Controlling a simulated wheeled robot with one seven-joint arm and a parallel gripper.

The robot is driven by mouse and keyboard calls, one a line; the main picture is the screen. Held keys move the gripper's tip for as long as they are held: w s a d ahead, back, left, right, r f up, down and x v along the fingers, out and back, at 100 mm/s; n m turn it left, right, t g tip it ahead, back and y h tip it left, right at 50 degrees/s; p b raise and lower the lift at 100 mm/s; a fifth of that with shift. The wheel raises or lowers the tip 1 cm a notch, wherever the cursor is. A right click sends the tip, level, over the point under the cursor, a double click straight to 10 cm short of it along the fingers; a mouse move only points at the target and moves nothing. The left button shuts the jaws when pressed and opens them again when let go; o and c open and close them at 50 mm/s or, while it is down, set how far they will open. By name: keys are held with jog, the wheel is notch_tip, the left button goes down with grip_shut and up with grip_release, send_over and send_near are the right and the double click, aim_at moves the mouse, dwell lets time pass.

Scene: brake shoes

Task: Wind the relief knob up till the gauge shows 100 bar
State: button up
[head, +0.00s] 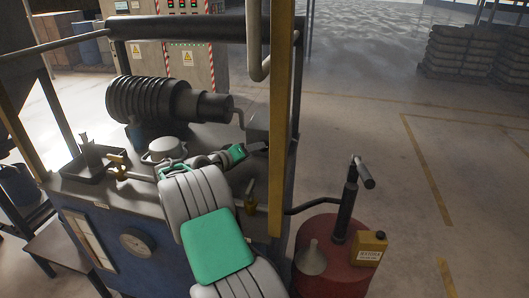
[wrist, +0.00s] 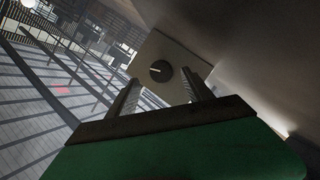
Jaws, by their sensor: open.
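The knob (wrist: 161,71) is round and dark with a pale pointer line, on a light square plate (wrist: 150,50) in the wrist view. My gripper (wrist: 160,78) is open, its two fingers apart and pointing towards the plate, the knob appearing between their tips. Nothing is held, and I cannot tell how far off the knob is. In the head view my gripper (head: 255,148) is beside a grey block (head: 258,122); the knob is not visible there.
A ribbed motor (head: 150,98) stands behind my arm. A yellow post (head: 281,120) rises in front of the grey block. A red drum (head: 335,272) with a pump stands right.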

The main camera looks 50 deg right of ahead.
jog(key=x, duration=0.7)
jog(key=shift+p, duration=0.3)
jog(key=shift+a, duration=0.1)
